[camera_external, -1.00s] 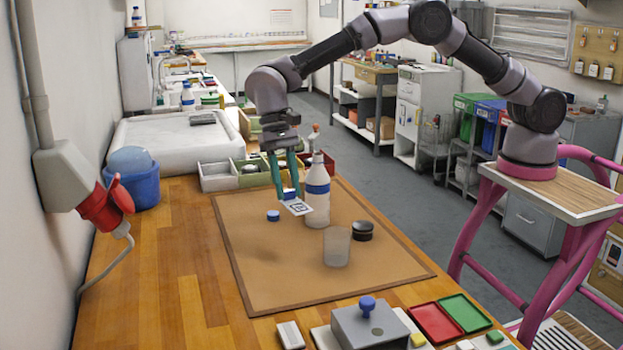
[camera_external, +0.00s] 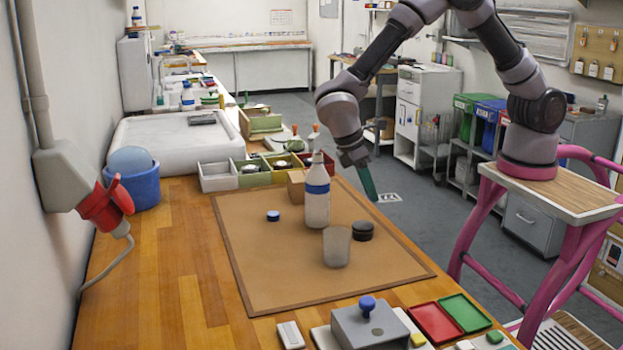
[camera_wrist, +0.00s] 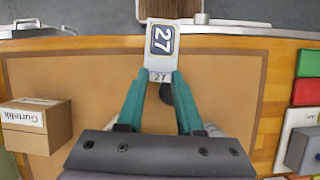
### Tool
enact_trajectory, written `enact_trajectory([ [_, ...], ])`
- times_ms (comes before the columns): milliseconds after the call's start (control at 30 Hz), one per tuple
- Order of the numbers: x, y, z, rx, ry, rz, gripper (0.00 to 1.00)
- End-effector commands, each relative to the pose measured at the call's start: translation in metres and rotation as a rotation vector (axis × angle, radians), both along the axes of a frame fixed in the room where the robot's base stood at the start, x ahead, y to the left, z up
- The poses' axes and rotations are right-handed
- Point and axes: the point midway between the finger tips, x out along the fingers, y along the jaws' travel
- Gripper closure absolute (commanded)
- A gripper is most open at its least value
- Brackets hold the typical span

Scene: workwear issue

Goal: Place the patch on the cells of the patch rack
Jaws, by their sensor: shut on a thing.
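The patch (camera_external: 389,197) is a flat white piece. I cannot clearly make out a patch rack in either view.
A white bottle with a blue band (camera_external: 317,195), a frosted cup (camera_external: 337,247), a dark lid (camera_external: 362,231) and a blue cap (camera_external: 273,215) stand on the brown mat (camera_external: 285,285). A cardboard box (camera_wrist: 37,126) is at the mat's far end. Red (camera_external: 436,322) and green (camera_external: 465,313) trays lie near the front.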

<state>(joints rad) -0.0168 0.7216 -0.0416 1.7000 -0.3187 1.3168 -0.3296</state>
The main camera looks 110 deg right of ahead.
Motion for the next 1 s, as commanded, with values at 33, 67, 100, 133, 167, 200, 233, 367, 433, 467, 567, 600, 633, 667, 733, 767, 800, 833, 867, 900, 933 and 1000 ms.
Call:
enact_trajectory([
  [33, -0.01, 0.001, -0.016, 0.002, 0.005, 0.027, 1.0],
  [67, -0.014, 0.001, -0.023, 0.004, 0.004, 0.042, 1.0],
  [100, -0.019, 0.001, -0.031, 0.006, 0.002, 0.057, 1.0],
  [133, -0.023, 0.002, -0.036, 0.007, 0.001, 0.066, 1.0],
  [167, -0.025, 0.002, -0.04, 0.008, 0.0, 0.075, 1.0],
  [200, -0.027, 0.002, -0.044, 0.009, -0.001, 0.083, 1.0],
  [233, -0.028, 0.002, -0.046, 0.009, -0.002, 0.087, 1.0],
  [367, -0.025, 0.003, -0.044, 0.01, -0.006, 0.134, 1.0],
  [433, -0.019, 0.006, -0.038, 0.009, -0.006, 0.219, 1.0],
  [467, -0.014, 0.007, -0.033, 0.008, -0.007, 0.273, 1.0],
  [567, 0.004, 0.013, -0.013, 0.007, -0.007, 0.511, 1.0],
  [600, 0.012, 0.016, -0.004, 0.006, -0.007, 0.624, 1.0],
  [633, 0.018, 0.018, 0.004, 0.005, -0.006, 0.71, 1.0],
  [667, 0.024, 0.02, 0.012, 0.004, -0.005, 0.798, 1.0],
  [733, 0.039, 0.026, 0.031, 0.002, -0.004, 0.997, 1.0],
  [767, 0.044, 0.028, 0.039, 0.002, -0.003, 1.076, 1.0],
  [800, 0.052, 0.031, 0.05, 0.002, -0.003, 1.177, 1.0],
  [833, 0.057, 0.034, 0.057, 0.002, -0.004, 1.249, 1.0],
  [867, 0.061, 0.036, 0.064, 0.001, -0.002, 1.314, 1.0],
  [900, 0.067, 0.038, 0.073, 0.001, -0.001, 1.391, 1.0],
  [933, 0.07, 0.04, 0.079, 0.001, -0.001, 1.443, 1.0],
  [1000, 0.077, 0.044, 0.089, 0.002, 0.001, 1.539, 1.0],
])
